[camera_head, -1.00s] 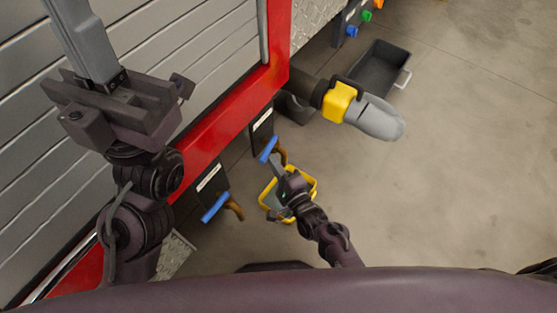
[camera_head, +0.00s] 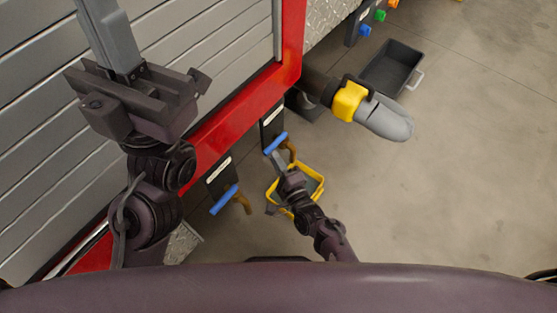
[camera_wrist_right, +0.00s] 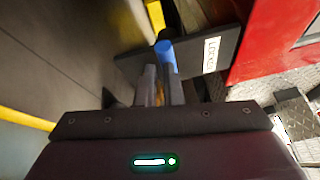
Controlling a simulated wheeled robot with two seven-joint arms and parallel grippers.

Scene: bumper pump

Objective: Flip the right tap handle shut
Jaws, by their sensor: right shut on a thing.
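The right tap's blue handle (camera_head: 275,143) sticks out from a dark labelled plate on the red truck, above a brown spout (camera_head: 291,150). My right gripper (camera_head: 277,156) is at this handle. In the right wrist view, the blue handle (camera_wrist_right: 166,54) shows at the tips of my right gripper's close-set fingers (camera_wrist_right: 162,78), which are shut on it. The fingers hide part of the handle. A second tap with a blue handle (camera_head: 224,199) is to the left, apart from my grippers. My left gripper (camera_head: 108,40) is at the upper left, before the grey shutter; its finger gap cannot be made out.
A yellow-rimmed bucket (camera_head: 317,190) stands below the right tap, close to my right arm. A hose fitting with a yellow collar (camera_head: 349,100) juts out above right. A dark tray (camera_head: 392,68) lies behind it. The concrete floor to the right is clear.

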